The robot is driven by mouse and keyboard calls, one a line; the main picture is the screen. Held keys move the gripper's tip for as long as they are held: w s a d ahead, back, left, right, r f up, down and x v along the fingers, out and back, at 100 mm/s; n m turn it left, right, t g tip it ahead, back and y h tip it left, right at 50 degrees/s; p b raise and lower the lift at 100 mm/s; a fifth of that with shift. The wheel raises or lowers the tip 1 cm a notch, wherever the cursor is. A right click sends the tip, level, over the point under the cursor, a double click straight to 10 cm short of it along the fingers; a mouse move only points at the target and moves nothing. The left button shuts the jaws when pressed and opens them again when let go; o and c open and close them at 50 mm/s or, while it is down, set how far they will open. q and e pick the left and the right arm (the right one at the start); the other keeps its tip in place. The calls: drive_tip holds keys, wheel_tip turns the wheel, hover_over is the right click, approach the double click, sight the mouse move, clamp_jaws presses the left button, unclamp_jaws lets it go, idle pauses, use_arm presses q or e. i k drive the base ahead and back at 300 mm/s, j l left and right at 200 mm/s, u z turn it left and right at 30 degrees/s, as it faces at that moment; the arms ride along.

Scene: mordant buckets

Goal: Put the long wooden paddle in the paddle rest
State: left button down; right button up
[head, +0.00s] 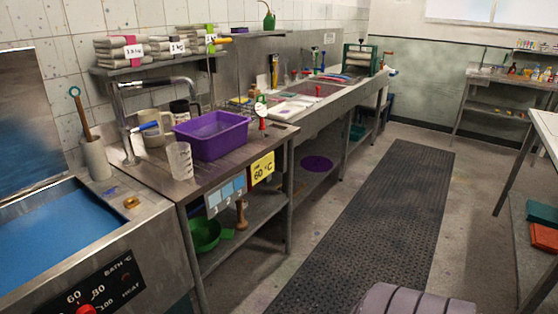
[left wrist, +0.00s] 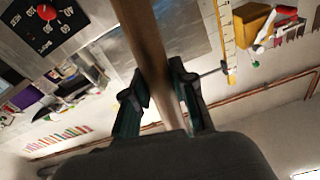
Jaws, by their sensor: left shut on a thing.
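In the left wrist view my left gripper (left wrist: 159,90) is shut on a long wooden shaft, the paddle (left wrist: 142,38). The shaft runs between the fingers and out of the top of the picture, so its far end is hidden. Neither my grippers nor the held paddle shows in the head view. A white upright cylinder (head: 96,160) stands at the back edge of the blue bath, with a wooden handle (head: 81,117) with a teal ring standing in it. I cannot tell whether this cylinder is the paddle rest.
The steel bath (head: 150,215) with blue liquid (head: 60,232) is at the lower left. Beside it, a steel bench (head: 205,182) carries a purple tub (head: 211,136), a clear beaker (head: 180,160) and a jug. A dark floor mat (head: 370,220) lies clear along the aisle.

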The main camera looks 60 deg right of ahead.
sight(278, 167)
drive_tip(key=i+l+z, duration=0.15)
drive_tip(key=l, duration=0.3)
drive_tip(key=l+z, duration=0.1)
drive_tip(key=l, duration=0.3)
drive_tip(key=i+l+z, duration=0.15)
drive_tip(key=l, duration=0.25)
drive_tip(key=i+l+z, duration=0.15)
drive_tip(key=l, duration=0.25)
drive_tip(key=i+l+z, duration=0.15)
drive_tip(key=l, duration=0.25)
drive_tip(key=i+l+z, duration=0.1)
drive_tip(key=l, duration=0.25)
drive_tip(key=i+l+z, duration=0.15)
drive_tip(key=i+l, duration=0.15)
